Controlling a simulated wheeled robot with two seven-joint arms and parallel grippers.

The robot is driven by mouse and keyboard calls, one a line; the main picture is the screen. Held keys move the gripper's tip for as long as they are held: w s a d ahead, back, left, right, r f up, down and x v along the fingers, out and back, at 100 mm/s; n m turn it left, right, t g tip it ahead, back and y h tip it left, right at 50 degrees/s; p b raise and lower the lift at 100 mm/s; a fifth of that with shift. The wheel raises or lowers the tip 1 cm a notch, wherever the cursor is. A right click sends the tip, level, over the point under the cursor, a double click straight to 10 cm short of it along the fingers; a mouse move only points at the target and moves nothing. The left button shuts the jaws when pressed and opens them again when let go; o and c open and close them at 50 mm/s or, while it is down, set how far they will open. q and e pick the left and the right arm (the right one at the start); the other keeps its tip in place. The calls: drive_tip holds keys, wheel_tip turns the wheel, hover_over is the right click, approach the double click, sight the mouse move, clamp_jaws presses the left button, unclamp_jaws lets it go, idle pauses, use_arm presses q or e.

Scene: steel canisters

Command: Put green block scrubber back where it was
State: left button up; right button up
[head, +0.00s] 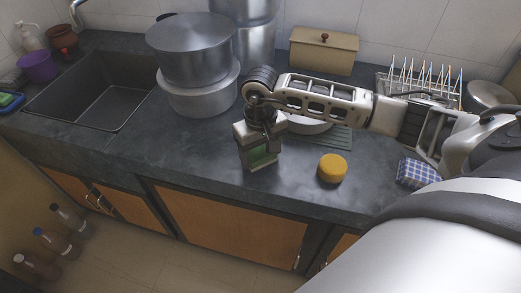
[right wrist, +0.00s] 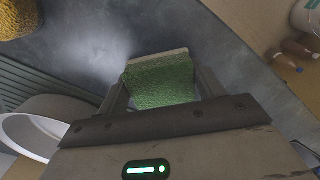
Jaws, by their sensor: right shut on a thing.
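The green block scrubber (right wrist: 162,84) is between the fingers of my right gripper (right wrist: 160,95) in the right wrist view, its green face toward the camera and a pale edge at its far end. In the head view the right gripper (head: 260,158) points down near the counter's front edge, shut on the green scrubber (head: 262,154). Whether the scrubber touches the counter is hard to tell. My left gripper is not in view.
A yellow round sponge (head: 332,168) lies right of the gripper, with a blue checked cloth (head: 418,172) farther right. A white bowl (head: 308,125) on a green ribbed mat (head: 338,138) is behind. Steel pots (head: 197,92) and the sink (head: 95,92) are left. Counter left of the gripper is clear.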

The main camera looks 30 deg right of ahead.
sight(260, 151)
drive_tip(key=o, duration=0.9)
drive_tip(key=shift+f, duration=0.1)
drive_tip(key=shift+r, duration=0.5)
use_arm(q)
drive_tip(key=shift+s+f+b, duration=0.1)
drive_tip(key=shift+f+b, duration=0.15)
drive_tip(key=shift+b, duration=0.35)
use_arm(e)
wheel_tip(260, 151, up, 11)
drive_tip(key=shift+r, duration=0.2)
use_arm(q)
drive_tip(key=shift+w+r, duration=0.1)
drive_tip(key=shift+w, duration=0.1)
